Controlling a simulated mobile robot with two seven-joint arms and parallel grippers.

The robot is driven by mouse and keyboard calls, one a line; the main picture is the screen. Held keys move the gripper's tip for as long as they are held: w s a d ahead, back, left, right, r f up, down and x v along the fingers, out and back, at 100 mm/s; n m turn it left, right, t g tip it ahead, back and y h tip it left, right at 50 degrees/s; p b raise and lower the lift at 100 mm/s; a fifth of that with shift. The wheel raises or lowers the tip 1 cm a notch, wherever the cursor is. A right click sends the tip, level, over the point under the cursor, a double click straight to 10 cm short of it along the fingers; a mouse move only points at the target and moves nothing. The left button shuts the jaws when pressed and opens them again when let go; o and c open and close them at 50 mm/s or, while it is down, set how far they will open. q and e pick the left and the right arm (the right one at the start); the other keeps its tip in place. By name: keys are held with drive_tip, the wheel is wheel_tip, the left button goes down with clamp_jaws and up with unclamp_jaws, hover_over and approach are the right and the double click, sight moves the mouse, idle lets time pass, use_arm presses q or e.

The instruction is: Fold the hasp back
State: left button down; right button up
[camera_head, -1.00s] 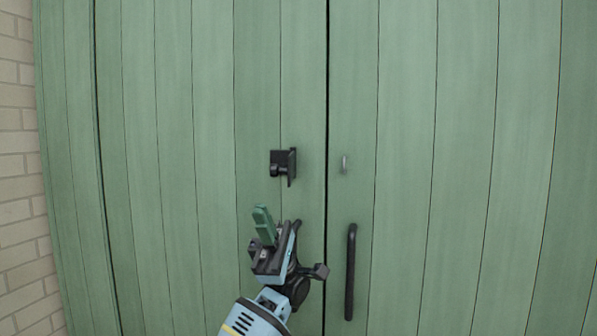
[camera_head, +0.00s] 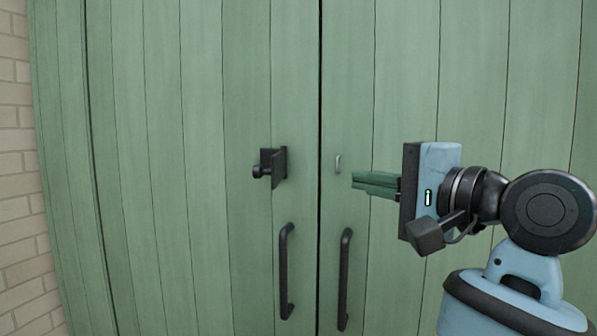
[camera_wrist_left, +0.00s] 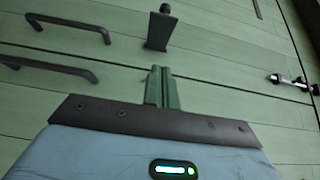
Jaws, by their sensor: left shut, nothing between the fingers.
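The black hasp (camera_head: 279,163) is on the left green door beside the middle seam, with its leaf standing out from the door. It also shows in the left wrist view (camera_wrist_left: 160,30), beyond the fingertips. A small pale metal staple (camera_head: 338,163) is on the right door, across the seam. My left gripper (camera_head: 354,183) is in front of the right door, just right of the staple and slightly lower. Its green fingers are shut and empty, point left toward the hasp, and are apart from it. They also show in the left wrist view (camera_wrist_left: 161,72). My right gripper is not in view.
Two black pull handles stand below the hasp, one on the left door (camera_head: 285,270) and one on the right door (camera_head: 345,280). A silver bolt (camera_wrist_left: 290,81) shows at the right of the left wrist view. A brick wall (camera_head: 15,180) is at the far left.

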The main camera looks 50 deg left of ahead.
sight(277, 170)
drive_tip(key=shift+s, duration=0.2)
